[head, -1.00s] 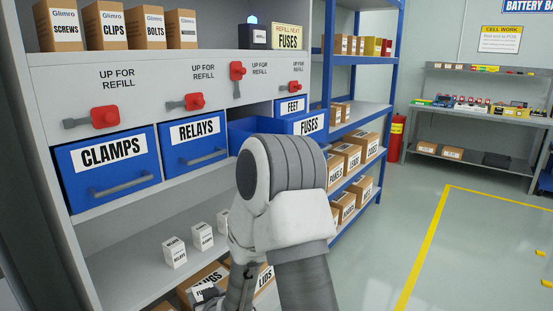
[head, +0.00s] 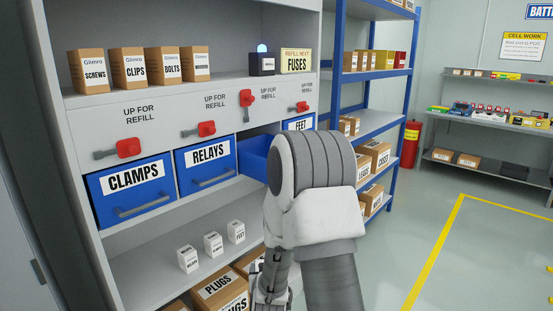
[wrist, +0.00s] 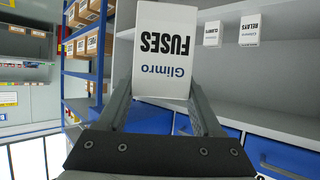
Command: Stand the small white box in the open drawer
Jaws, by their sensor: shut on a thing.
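The small white box (wrist: 162,50), printed "Glimro FUSES", is held between the two fingers of my gripper (wrist: 160,92) in the wrist view. Its lettering appears upside down there, as does the scene around it. The open blue drawer (head: 257,155) is pulled out of the shelf unit in the head view, right of the RELAYS drawer. My arm covers its front and much of its inside. The box in my gripper is hidden in the head view behind my arm.
Closed CLAMPS (head: 133,190) and RELAYS (head: 207,163) drawers are left of the open one. Three other small white boxes, one being (head: 188,259), stand on the lower shelf. Red levers (head: 128,148) stick out above the drawers. A blue rack (head: 375,90) stands to the right.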

